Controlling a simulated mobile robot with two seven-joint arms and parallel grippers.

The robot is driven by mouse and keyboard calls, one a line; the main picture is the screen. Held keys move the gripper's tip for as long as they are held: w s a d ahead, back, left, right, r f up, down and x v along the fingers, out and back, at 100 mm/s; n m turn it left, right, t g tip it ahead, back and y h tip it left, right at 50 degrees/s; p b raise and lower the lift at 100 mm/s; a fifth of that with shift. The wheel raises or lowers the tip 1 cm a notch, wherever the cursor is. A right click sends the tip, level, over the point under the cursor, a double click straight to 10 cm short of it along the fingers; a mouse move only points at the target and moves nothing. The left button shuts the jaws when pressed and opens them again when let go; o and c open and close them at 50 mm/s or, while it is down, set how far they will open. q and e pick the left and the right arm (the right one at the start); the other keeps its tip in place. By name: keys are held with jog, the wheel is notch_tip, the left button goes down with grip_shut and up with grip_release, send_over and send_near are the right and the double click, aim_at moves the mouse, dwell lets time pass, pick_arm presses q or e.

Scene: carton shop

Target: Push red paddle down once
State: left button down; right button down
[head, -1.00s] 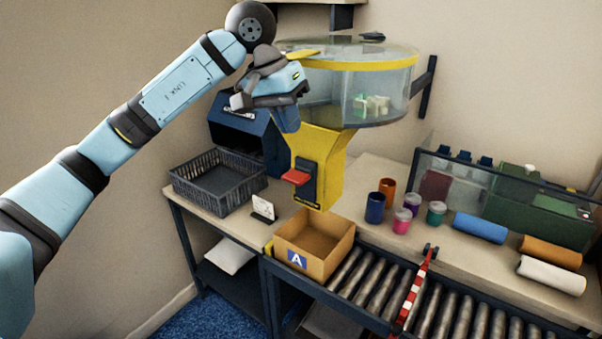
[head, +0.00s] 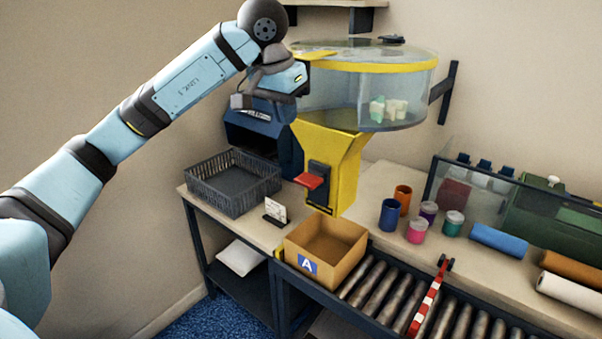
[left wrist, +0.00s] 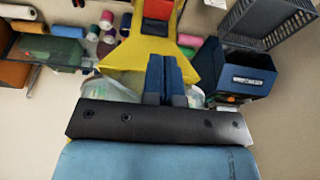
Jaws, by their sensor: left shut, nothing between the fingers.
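The red paddle (head: 309,181) sticks out from a dark plate on the front of the yellow chute (head: 345,165), under a clear round hopper (head: 345,90) with a few pale blocks. My left gripper (head: 285,108) is up beside the hopper's left side, above the paddle and apart from it. In the left wrist view its blue fingers (left wrist: 165,80) are together with nothing between them, pointing toward the yellow chute. The red paddle (left wrist: 157,10) shows at the top edge there, beyond the fingertips. My right gripper is in neither view.
A grey crate (head: 235,185) and a small card stand (head: 275,210) are on the left table. Several coloured cups (head: 390,215) stand right of the chute. A red-white bar (head: 425,305) crosses the rollers.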

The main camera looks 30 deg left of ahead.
aim_at(303, 182)
pick_arm(q)
jog(key=x, duration=1.6)
jog(key=shift+s, duration=0.1)
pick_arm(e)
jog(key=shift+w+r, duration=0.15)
pick_arm(q)
jog(key=shift+f, duration=0.1)
